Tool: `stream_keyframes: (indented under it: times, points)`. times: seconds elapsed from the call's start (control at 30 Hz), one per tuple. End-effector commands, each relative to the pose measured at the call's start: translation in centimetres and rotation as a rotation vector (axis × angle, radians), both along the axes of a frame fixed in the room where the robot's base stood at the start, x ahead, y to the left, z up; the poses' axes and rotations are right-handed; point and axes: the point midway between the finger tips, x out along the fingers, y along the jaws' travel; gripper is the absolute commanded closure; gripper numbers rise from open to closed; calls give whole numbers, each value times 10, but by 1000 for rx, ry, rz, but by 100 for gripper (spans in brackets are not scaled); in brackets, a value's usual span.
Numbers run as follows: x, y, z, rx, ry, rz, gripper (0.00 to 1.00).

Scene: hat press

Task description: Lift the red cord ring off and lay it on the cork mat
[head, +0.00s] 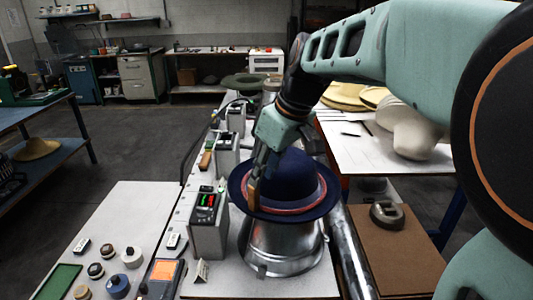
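A dark blue hat (300,178) sits on a shiny metal block (285,245) on the white bench. The red cord ring (305,207) lies around the base of the hat's crown, on the brim. Its far side is hidden by the crown. My gripper (259,184) points down at the left side of the hat, with its fingers over the brim close to the cord. I cannot tell whether it touches or grips the cord. A brown mat (405,268), which looks like the cork mat, lies to the right of the hat.
A dark metal weight-like piece (387,215) stands on the brown mat's far part. A metal cylinder (345,250) lies between hat and mat. Control boxes (208,222) stand close left of the hat. The near part of the mat is clear.

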Motion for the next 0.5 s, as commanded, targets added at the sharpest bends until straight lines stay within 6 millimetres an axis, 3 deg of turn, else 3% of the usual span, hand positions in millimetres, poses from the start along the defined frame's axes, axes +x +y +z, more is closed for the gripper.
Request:
stream_keyframes:
  times: [0.5]
  points:
    - [18,19,-56,2,3,-1,75]
